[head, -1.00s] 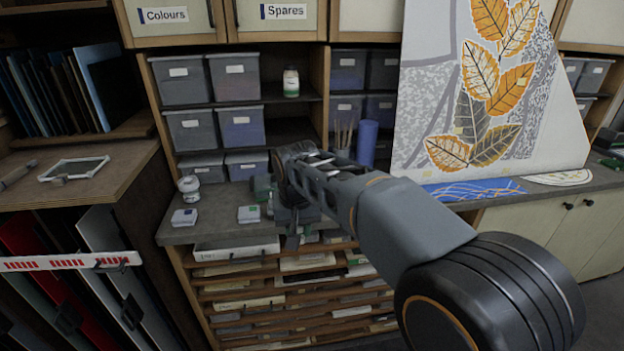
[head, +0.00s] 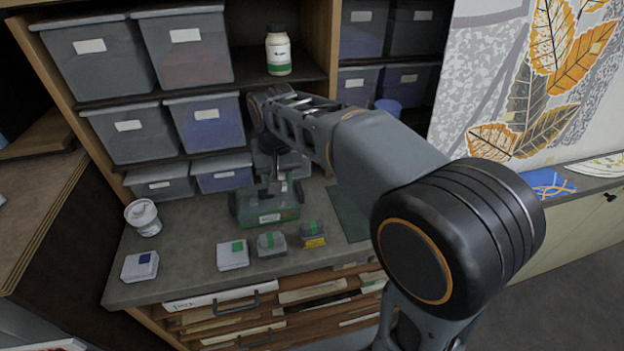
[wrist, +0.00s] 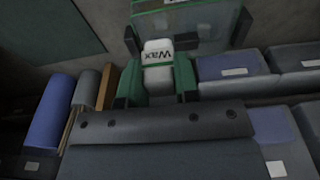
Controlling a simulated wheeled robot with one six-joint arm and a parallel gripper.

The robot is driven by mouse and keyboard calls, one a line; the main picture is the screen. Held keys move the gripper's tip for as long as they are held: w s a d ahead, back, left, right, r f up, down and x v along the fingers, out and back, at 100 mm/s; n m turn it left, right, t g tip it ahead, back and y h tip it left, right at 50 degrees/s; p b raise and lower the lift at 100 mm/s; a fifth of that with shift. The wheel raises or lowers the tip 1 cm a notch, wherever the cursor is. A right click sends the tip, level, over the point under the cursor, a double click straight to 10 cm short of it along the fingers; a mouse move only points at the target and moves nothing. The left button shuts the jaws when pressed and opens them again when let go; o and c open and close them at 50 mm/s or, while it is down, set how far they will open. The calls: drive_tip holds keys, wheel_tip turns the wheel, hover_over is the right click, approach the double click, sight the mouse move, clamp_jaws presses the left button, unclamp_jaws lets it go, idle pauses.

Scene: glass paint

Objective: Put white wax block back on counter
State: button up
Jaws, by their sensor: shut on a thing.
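The white wax block (wrist: 158,55), with "Wax" in dark letters, sits between the fingers of my gripper (wrist: 159,42) in the wrist view. My gripper is shut on it. In the head view my gripper (head: 281,182) is over the back of the grey counter (head: 190,270), close to a clear box with a green base (head: 282,216). The block cannot be made out clearly there. The clear box also shows at the top of the wrist view (wrist: 205,22), just beyond the block. I cannot tell whether the block touches it.
Small lidded boxes stand along the counter's front: blue-marked (head: 140,266), green-marked (head: 233,255), grey (head: 271,243) and yellow-labelled (head: 313,235). Shelves with grey bins (head: 130,132) and a bottle (head: 278,52) rise behind. A dark green mat (head: 349,212) lies at right.

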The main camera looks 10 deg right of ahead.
drive_tip(key=w+d+f+p, duration=0.1)
drive_tip(key=w+d+f, duration=0.1)
drive_tip(key=d, duration=0.1)
drive_tip(key=w+d+f+p, duration=0.1)
drive_tip(key=w+d+f, duration=0.2)
drive_tip(key=d, duration=0.1)
drive_tip(key=w+d+f+p, duration=0.1)
drive_tip(key=w+d+f, duration=0.1)
drive_tip(key=d+f, duration=0.1)
drive_tip(key=shift+w+d+f, duration=0.15)
drive_tip(key=shift+w, duration=0.2)
drive_tip(key=shift+w+d+f+p, duration=0.15)
drive_tip(key=shift+f+p, duration=0.15)
drive_tip(key=f, duration=0.3)
drive_tip(key=shift+w+d+p, duration=0.25)
drive_tip(key=shift+d+p, duration=0.05)
drive_tip(key=shift+d, duration=0.05)
drive_tip(key=shift+f, duration=0.5)
drive_tip(key=o, duration=0.9)
drive_tip(key=shift+o, duration=0.2)
drive_tip(key=shift+r, duration=0.15)
